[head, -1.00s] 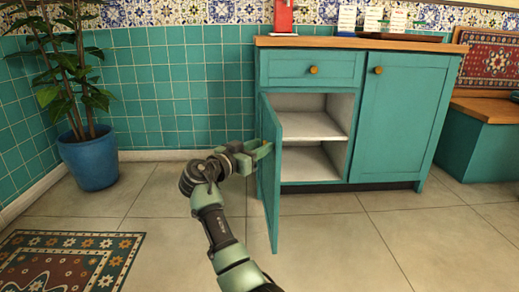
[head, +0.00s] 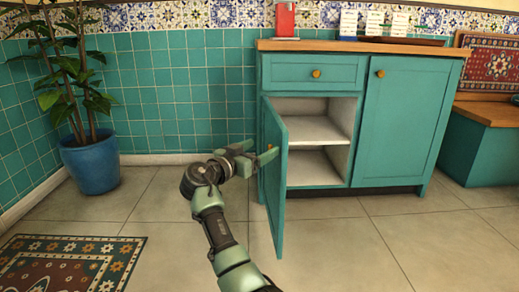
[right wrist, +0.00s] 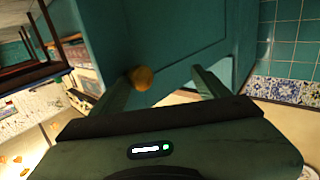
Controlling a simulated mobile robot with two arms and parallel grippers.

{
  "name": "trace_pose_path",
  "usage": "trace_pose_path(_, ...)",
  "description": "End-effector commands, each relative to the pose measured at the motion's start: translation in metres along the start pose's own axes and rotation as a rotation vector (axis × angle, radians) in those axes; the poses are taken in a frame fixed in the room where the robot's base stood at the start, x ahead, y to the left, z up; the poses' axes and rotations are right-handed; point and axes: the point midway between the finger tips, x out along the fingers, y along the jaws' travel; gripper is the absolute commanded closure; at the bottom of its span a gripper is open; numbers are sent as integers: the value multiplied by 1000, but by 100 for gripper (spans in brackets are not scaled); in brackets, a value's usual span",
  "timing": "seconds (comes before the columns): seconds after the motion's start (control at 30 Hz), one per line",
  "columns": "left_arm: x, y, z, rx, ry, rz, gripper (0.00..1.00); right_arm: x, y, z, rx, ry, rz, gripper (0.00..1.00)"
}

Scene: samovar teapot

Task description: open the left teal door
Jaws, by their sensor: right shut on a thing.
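The left teal door (head: 274,200) of the cabinet stands swung wide open toward me, with its outer face to the left. Two bare shelves show behind it. My right gripper (head: 262,157) is at the door's outer face, at its small brass knob (head: 270,147). In the right wrist view, the knob (right wrist: 141,78) shows between the fingers of the right gripper (right wrist: 160,85), close to the left finger, in front of the teal panel. The gripper is shut on the knob; the exact contact is hard to see. My left gripper is not in view.
The right teal door (head: 400,125) and the drawer (head: 315,72) are closed. A blue plant pot (head: 92,165) stands at the left wall, with a patterned rug (head: 70,265) in front. A teal bench (head: 485,150) is at the right. The floor around the open door is clear.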

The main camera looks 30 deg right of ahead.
Motion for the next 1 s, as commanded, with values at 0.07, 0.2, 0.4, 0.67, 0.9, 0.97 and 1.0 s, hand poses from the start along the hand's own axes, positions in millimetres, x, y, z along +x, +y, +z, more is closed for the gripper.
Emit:
trace_pose_path(0.07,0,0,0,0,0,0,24,0,-4,0,-3,3,-17,48)
trace_pose_path(0.2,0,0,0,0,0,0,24,0,-4,0,-3,3,-18,48)
trace_pose_path(0.4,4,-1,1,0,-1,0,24,-5,-5,-1,-4,2,-19,48)
trace_pose_path(0.67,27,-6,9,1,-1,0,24,-48,-3,-4,-3,0,-13,48)
trace_pose_path(0.9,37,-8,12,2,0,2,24,-76,-1,-3,0,2,-5,48)
trace_pose_path(0.97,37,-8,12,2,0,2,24,-78,0,-3,0,3,-4,48)
trace_pose_path(1.0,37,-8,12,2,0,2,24,-79,0,-2,1,3,-4,48)
